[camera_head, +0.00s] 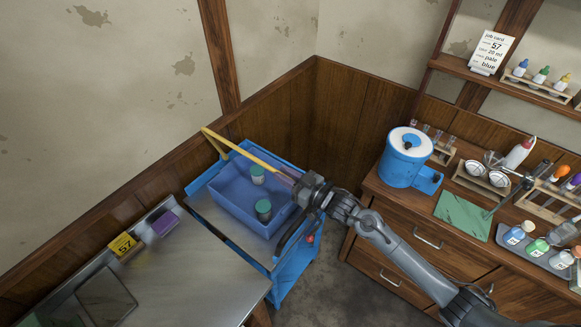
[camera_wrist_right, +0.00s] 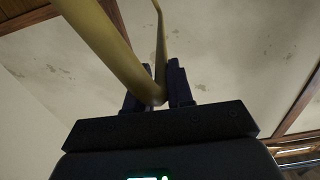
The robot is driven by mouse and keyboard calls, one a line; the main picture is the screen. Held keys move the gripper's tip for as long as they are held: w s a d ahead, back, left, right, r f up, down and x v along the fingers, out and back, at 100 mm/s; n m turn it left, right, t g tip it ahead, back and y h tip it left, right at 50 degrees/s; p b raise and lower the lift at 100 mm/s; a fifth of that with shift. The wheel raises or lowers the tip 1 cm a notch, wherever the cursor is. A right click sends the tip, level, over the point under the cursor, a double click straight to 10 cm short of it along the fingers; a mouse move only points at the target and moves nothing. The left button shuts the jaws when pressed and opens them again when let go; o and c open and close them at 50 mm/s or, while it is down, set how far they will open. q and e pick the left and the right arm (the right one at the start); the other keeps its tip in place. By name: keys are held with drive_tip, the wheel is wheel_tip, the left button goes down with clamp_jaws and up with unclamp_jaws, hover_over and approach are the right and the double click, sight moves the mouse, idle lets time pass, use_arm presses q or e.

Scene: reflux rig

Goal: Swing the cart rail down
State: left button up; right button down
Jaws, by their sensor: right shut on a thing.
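The yellow cart rail (camera_head: 238,150) runs slanted above the blue cart (camera_head: 286,281) in the head view, from the wall side at upper left down to my right gripper (camera_head: 297,184). My right gripper is shut on the rail near its lower right end. In the right wrist view the rail (camera_wrist_right: 99,35) passes between the two dark fingers (camera_wrist_right: 158,88), with the ceiling behind it. The rail is raised above the cart's top. My left gripper is in neither view.
A blue bin (camera_head: 232,206) with two lidded jars (camera_head: 264,208) sits on the cart below the rail. A metal bench (camera_head: 180,280) adjoins the cart at left. A wooden cabinet (camera_head: 400,245) with a blue device (camera_head: 404,160) and bottles stands at right. Floor shows between cart and cabinet.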

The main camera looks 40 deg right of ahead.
drive_tip(key=shift+a+f, duration=0.15)
drive_tip(key=c, duration=1.1)
unclamp_jaws()
drive_tip(key=shift+s, duration=0.15)
drive_tip(key=shift+s, duration=0.2)
drive_tip(key=v, duration=1)
drive_tip(key=shift+s, duration=0.1)
